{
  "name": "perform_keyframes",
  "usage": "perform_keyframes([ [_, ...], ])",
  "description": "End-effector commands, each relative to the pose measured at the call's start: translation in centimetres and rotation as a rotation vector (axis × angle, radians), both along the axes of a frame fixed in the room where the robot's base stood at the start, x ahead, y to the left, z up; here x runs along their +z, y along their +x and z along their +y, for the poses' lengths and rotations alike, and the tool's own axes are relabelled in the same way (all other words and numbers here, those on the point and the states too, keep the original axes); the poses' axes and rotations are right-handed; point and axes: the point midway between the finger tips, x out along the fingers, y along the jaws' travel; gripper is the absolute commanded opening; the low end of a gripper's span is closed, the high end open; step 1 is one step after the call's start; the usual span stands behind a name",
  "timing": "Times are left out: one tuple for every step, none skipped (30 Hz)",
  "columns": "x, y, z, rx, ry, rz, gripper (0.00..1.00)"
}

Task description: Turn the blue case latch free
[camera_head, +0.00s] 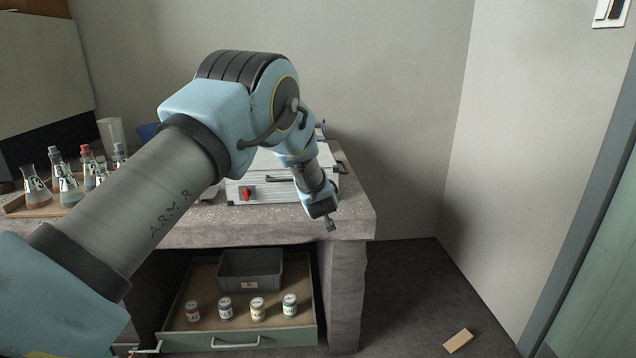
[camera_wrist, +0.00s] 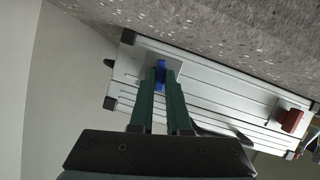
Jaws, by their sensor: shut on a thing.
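A silver case (camera_head: 262,162) lies on the concrete bench, with its front face toward me. In the wrist view the case (camera_wrist: 222,93) shows a blue latch (camera_wrist: 161,69) near one end and a red latch (camera_wrist: 292,120) near the other. My gripper (camera_wrist: 160,88) is shut on the blue latch, with a green finger on each side of it. In the head view my gripper (camera_head: 331,223) is at the right front of the case, and my wrist hides the blue latch. The red latch (camera_head: 247,193) shows on the left of the front.
Several flasks (camera_head: 68,184) stand in a wooden tray on the bench at left. Below, an open drawer (camera_head: 240,340) holds a grey bin (camera_head: 250,268) and several small jars (camera_head: 257,310). A wooden block (camera_head: 458,341) lies on the floor at right.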

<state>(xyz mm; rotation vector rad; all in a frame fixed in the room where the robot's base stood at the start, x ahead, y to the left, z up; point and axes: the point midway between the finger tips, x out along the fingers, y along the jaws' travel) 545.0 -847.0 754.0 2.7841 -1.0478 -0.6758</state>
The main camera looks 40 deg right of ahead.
Motion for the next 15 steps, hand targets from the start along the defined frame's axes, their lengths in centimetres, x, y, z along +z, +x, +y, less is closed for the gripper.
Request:
perform_keyframes([
  [0.58,-0.19,-0.13,-0.003,0.028,-0.022,0.00],
  [0.54,-0.20,-0.15,-0.002,0.043,-0.035,0.00],
  [0.52,-0.20,-0.16,-0.002,0.063,-0.051,0.00],
  [0.52,-0.18,-0.17,-0.002,0.078,-0.063,0.00],
  [0.49,-0.18,-0.16,-0.002,0.091,-0.073,0.00],
  [0.42,-0.21,-0.18,-0.002,0.108,-0.087,0.00],
  [0.40,-0.19,-0.19,-0.001,0.118,-0.096,0.00],
  [0.42,-0.15,-0.20,-0.002,0.130,-0.105,0.00],
  [0.38,-0.16,-0.20,0.000,0.141,-0.114,0.00],
  [0.32,-0.20,-0.20,-0.001,0.151,-0.122,0.00],
  [0.26,-0.20,-0.20,-0.002,0.158,-0.127,0.00],
  [0.22,-0.17,-0.19,-0.001,0.168,-0.134,0.00],
  [0.23,-0.14,-0.20,-0.001,0.173,-0.140,0.00],
  [0.22,-0.13,-0.20,0.000,0.178,-0.143,0.00],
  [0.22,-0.11,-0.21,0.000,0.183,-0.148,0.00],
])
